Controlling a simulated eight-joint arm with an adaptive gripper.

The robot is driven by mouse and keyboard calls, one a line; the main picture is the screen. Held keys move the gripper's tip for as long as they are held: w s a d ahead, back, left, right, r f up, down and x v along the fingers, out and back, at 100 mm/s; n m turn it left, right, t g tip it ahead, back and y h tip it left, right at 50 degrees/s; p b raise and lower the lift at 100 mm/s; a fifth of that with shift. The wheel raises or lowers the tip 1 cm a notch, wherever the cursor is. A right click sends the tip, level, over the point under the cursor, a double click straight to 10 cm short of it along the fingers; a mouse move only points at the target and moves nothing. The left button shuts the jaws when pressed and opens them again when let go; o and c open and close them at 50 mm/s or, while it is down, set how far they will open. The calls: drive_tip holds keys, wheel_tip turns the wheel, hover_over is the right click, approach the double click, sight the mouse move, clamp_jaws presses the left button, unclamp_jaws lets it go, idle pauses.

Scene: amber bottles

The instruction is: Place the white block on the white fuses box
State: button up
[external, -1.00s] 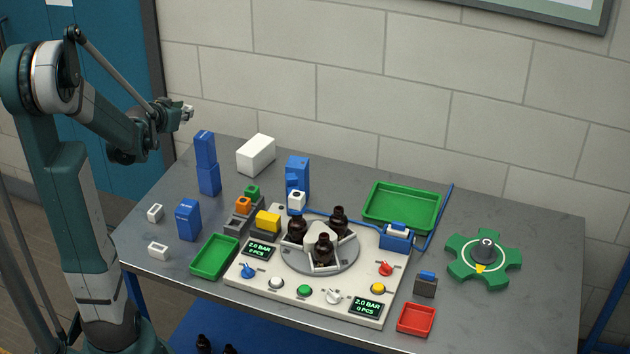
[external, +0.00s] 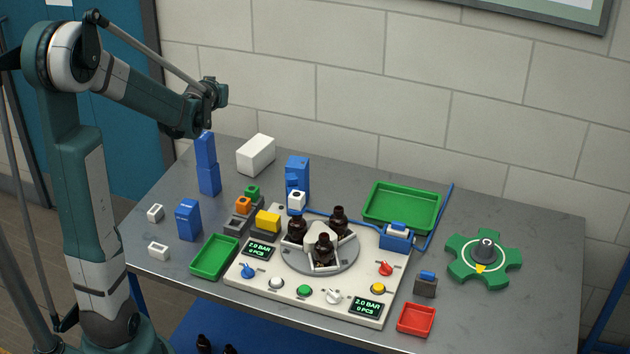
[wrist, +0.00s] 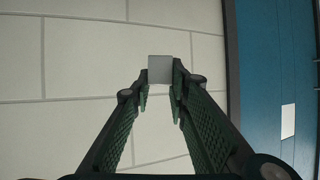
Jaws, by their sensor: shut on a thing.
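My gripper (wrist: 161,88) is shut on a small white block (wrist: 160,69), which shows greyish between the fingertips in the wrist view. In the external view my gripper (external: 215,93) is raised above the table's back left, pointing toward the wall. The held block cannot be made out there. A large plain white box (external: 256,155), which seems to be the fuses box, stands on the table at the back left. It is below and to the right of my gripper, well apart from it. No label shows on it.
Two small white blocks (external: 155,213) (external: 158,251) lie at the left edge. A blue block (external: 189,220), green tray (external: 214,257) and control panel (external: 235,283) with amber bottles (external: 324,250) stand nearer the front.

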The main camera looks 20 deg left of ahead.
drive_tip(key=w+d+r+n, duration=0.1)
drive_tip(key=w+d+r, duration=0.2)
drive_tip(key=w+d, duration=0.3)
hover_over(251, 147)
wheel_tip(251, 147, down, 11)
drive_tip(key=shift+p, duration=0.3)
drive_tip(key=shift+s, duration=0.1)
idle(0.3)
drive_tip(key=shift+f, duration=0.1)
drive_tip(key=shift+f+b, duration=0.8)
drive_tip(key=shift+f, duration=2.15)
drive_tip(key=shift+f+b, duration=0.5)
drive_tip(key=shift+f, duration=1.4)
drive_tip(key=shift+f, duration=0.1)
